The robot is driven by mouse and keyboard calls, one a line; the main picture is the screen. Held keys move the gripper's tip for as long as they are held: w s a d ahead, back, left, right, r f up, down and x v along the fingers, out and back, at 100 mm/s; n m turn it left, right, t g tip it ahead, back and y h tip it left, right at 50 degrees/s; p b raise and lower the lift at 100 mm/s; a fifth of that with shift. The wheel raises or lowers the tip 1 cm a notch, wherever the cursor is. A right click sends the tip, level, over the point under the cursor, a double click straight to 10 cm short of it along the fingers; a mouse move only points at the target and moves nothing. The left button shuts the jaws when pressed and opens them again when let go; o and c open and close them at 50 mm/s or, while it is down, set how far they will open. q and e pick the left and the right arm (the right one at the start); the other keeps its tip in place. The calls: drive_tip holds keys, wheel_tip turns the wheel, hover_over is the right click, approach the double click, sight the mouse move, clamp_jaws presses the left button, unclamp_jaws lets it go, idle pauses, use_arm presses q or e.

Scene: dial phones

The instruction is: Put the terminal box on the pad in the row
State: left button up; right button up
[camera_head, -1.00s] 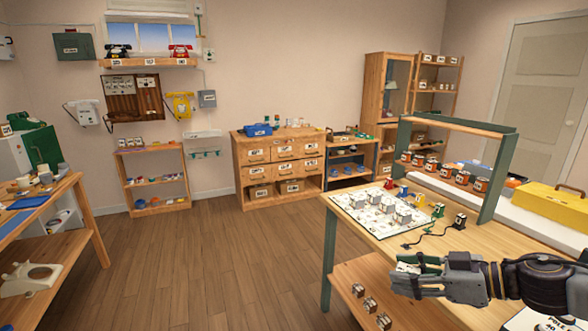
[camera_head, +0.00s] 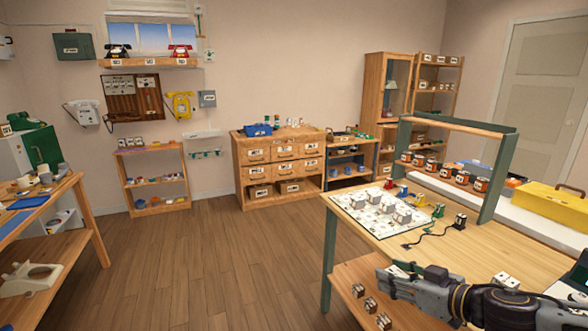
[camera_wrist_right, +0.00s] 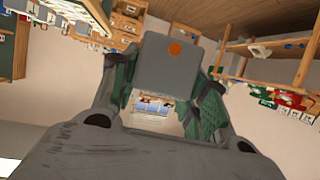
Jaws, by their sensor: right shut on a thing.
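A grey terminal box (camera_wrist_right: 168,65) with an orange dot on its face is between the green-padded fingers of my right gripper (camera_wrist_right: 165,85) in the right wrist view. In the head view my right gripper (camera_head: 392,278) is shut, at the table's front edge at lower right; the box in it is mostly hidden there. A white sheet with printed pads (camera_head: 352,216) lies on the table beyond the gripper. Several grey boxes (camera_head: 388,206) stand on it in rows. I cannot tell which pad is bare. My left gripper is not in view.
Small coloured blocks and a black cable (camera_head: 425,237) lie right of the sheet. White boxes (camera_head: 505,281) stand behind my right arm. A green-posted rack (camera_head: 490,185) with several jars (camera_head: 462,178) rises at the back. Small boxes (camera_head: 370,304) sit on the lower shelf.

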drive_tip(key=shift+w+a+f+m, duration=0.1)
drive_tip(key=shift+w+a+m, duration=0.15)
drive_tip(key=shift+m, duration=0.05)
drive_tip(key=shift+t, duration=0.3)
drive_tip(key=shift+w+f+m+h, duration=0.15)
drive_tip(key=shift+f+m+h, duration=0.2)
drive_tip(key=shift+h, duration=0.15)
drive_tip(key=shift+d+f, duration=0.1)
drive_tip(key=shift+d, duration=0.05)
drive_tip(key=shift+w+f+m+h, duration=0.15)
drive_tip(key=shift+m+h, duration=0.1)
drive_tip(key=shift+h, duration=0.15)
drive_tip(key=shift+w+t, duration=0.15)
drive_tip(key=shift+t, duration=0.15)
drive_tip(key=shift+w+f+m+h, duration=0.1)
drive_tip(key=shift+f+m+h, duration=0.05)
drive_tip(key=shift+m+h, duration=0.15)
